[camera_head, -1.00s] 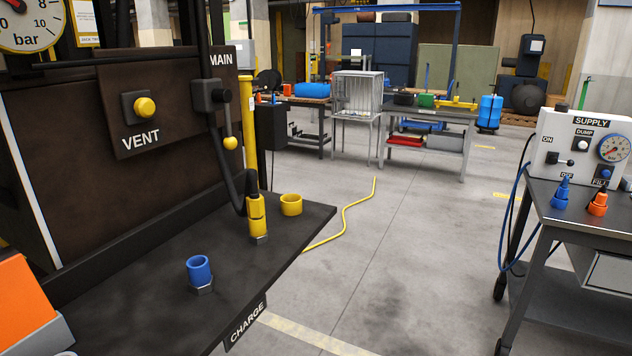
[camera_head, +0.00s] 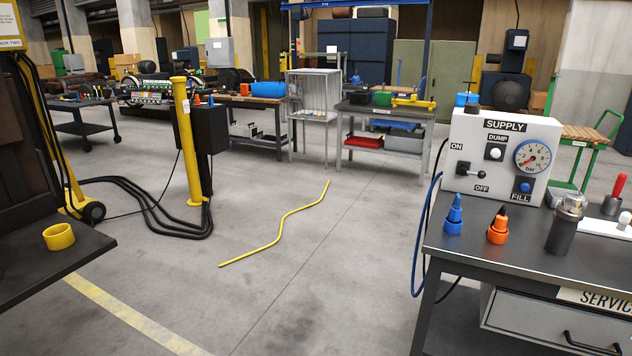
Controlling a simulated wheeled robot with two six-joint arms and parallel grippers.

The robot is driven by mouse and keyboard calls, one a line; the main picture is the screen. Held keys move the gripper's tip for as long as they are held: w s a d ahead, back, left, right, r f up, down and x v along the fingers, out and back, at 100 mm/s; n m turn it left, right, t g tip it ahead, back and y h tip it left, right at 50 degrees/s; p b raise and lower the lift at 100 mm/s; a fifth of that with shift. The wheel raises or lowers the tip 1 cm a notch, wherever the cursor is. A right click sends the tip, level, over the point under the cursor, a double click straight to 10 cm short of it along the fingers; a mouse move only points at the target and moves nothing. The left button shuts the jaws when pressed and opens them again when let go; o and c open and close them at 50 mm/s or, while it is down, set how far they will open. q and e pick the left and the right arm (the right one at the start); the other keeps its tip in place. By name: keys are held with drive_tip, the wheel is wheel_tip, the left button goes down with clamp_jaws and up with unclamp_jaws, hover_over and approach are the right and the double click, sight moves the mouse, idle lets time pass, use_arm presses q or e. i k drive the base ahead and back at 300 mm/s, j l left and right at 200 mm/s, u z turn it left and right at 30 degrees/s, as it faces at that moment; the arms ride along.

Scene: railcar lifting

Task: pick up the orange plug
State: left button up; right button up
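The orange plug (camera_head: 497,226) stands upright on the dark top of the service cart (camera_head: 455,240) at the right, in front of the white supply box. It has a black upper part. A similar blue plug (camera_head: 453,214) stands just left of it, with a blue hose hanging off the cart's left edge. Neither of my grippers shows in the head view.
The supply box (camera_head: 505,150) stands behind the plugs. A dark cylinder with a clear top (camera_head: 566,224) stands right of the orange plug. A yellow ring (camera_head: 59,237) sits on a dark ledge at the left. Floor between ledge and cart is open, with a yellow line (camera_head: 280,228) across it.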

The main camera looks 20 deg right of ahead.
sight(499, 226)
drive_tip(key=l+u, duration=0.1)
drive_tip(key=l, duration=1.2)
drive_tip(key=l+u, duration=0.1)
drive_tip(key=l, duration=1.2)
drive_tip(key=k, duration=0.05)
